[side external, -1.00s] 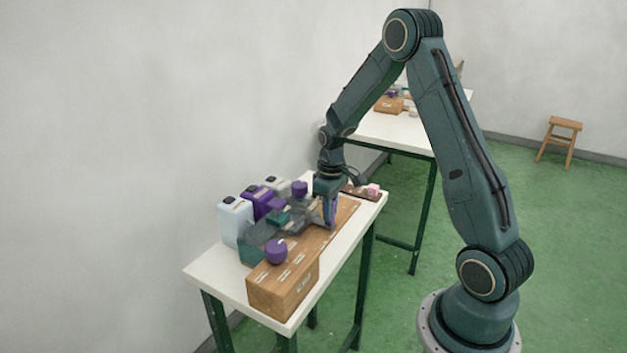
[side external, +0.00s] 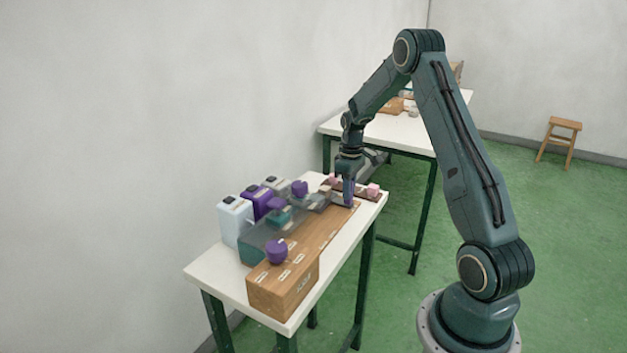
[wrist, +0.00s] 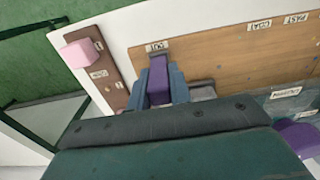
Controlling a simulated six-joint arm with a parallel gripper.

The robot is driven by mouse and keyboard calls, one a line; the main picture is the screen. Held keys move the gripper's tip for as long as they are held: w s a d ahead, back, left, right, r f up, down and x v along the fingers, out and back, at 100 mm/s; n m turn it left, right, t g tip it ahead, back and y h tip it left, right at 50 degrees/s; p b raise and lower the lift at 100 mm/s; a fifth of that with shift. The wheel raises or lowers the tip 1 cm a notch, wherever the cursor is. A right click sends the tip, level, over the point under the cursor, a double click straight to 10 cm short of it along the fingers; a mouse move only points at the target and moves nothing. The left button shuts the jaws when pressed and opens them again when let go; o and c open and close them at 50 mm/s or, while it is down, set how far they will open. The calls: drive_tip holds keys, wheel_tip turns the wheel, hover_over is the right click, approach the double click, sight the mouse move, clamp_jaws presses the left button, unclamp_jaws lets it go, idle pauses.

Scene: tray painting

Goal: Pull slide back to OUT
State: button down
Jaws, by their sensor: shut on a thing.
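The slide's purple handle (wrist: 158,82) is between the two blue-grey fingers of my gripper (wrist: 160,92) in the wrist view. My gripper, which also shows in the side view (side external: 347,201), is shut on it at the far end of the long wooden box (side external: 298,262). A small label plate (wrist: 157,47), likely reading OUT, lies on the wood just beyond the handle's tip. The rest of the slide is mostly hidden by my gripper.
A purple knob (side external: 276,251) stands on the box's near end. White (side external: 235,217) and purple (side external: 257,202) containers line the wall side. A brown strip with a pink block (wrist: 80,53) lies past the box's far end. A second table (side external: 400,129) stands behind.

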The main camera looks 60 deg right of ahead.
drive_tip(key=c, duration=1.3)
unclamp_jaws()
drive_tip(key=shift+d+r, duration=0.1)
drive_tip(key=shift+d, duration=0.3)
drive_tip(key=shift+a, duration=0.1)
drive_tip(key=shift+r, duration=0.1)
drive_tip(key=shift+r, duration=6.8)
